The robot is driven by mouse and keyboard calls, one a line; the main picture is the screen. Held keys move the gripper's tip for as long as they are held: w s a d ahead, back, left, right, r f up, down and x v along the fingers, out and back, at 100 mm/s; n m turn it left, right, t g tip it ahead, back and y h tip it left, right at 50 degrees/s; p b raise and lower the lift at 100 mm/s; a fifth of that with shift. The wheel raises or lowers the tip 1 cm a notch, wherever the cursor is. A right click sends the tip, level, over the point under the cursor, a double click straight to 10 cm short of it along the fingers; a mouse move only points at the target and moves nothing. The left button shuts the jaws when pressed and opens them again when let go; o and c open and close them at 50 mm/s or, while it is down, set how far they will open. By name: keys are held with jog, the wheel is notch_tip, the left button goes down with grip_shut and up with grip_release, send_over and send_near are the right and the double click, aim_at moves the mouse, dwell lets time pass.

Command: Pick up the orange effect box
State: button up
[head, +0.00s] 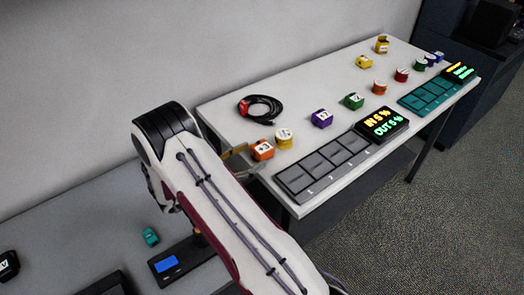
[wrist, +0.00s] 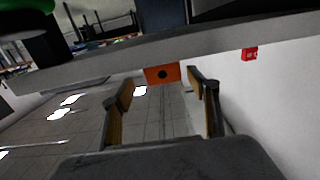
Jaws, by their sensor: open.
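The orange effect box (head: 262,150) sits at the left front corner of the white table, with a light label on top. In the wrist view the orange box (wrist: 162,74) shows a face with a dark round spot, in the gap ahead of my fingers. My gripper (head: 243,160) is at the table's left edge beside the box, its fingers pointing toward it.
A yellow cylinder (head: 284,138) stands right beside the orange box. A grey numbered pad row (head: 322,164) with a lit display lies to the right. A coiled black cable (head: 261,108) is behind. Several coloured boxes and a teal pad row (head: 429,93) are farther right.

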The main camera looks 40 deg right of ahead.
aim_at(255, 152)
jog(key=shift+d, duration=0.1)
jog(key=shift+w+d, duration=0.15)
jog(key=shift+d, duration=1.15)
jog(key=shift+w+d, duration=0.1)
jog(key=shift+d, duration=1.15)
jog(key=c, duration=1.3)
